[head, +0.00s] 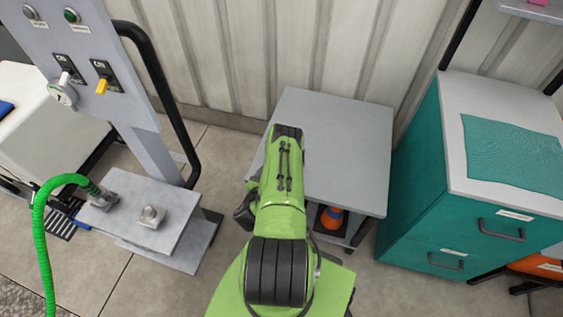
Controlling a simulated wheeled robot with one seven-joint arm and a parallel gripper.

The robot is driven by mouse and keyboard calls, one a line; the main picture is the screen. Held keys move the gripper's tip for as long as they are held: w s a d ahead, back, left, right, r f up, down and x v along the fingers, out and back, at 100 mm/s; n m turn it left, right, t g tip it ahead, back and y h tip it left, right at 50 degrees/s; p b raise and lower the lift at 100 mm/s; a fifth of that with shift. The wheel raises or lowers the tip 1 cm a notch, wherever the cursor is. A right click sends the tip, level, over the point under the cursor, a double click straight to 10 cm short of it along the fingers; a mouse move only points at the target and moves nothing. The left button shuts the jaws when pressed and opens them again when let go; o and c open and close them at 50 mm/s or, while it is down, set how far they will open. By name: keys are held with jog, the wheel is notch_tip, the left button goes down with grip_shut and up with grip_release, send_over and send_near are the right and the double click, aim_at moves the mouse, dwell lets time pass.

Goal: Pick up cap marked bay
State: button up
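No marking reading "bay" is legible in the head view, so I cannot tell for sure which thing is the cap. A small grey metal piece (151,215), possibly a cap, sits on the light grey platform (180,238) at the left, at the foot of the panel stand. Beside it, a metal fitting (104,200) joins a green hose to the same platform. My green arm rises in the middle of the picture, right of the platform. No gripper fingers show; the arm's end appears hidden behind its own links.
A grey-topped cart (340,140) stands behind my arm, with an orange and blue object (331,217) on its lower shelf. A teal drawer cabinet (420,190) stands right. The control panel (85,60) has a black rail. The green hose (41,235) hangs left. Bare floor lies left of my arm.

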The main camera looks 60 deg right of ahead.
jog(key=b+x, duration=0.4)
jog(key=x, duration=0.4)
jog(key=shift+d+f, duration=0.25)
jog(key=shift+d, duration=0.1)
jog(key=b+x, duration=0.1)
jog(key=x, duration=0.4)
jog(key=shift+w+d+r+b, duration=0.15)
jog(key=shift+d+b, duration=0.15)
jog(key=shift+b, duration=0.1)
grip_shut()
notch_tip(320, 180, up, 10)
jog(key=p, duration=0.4)
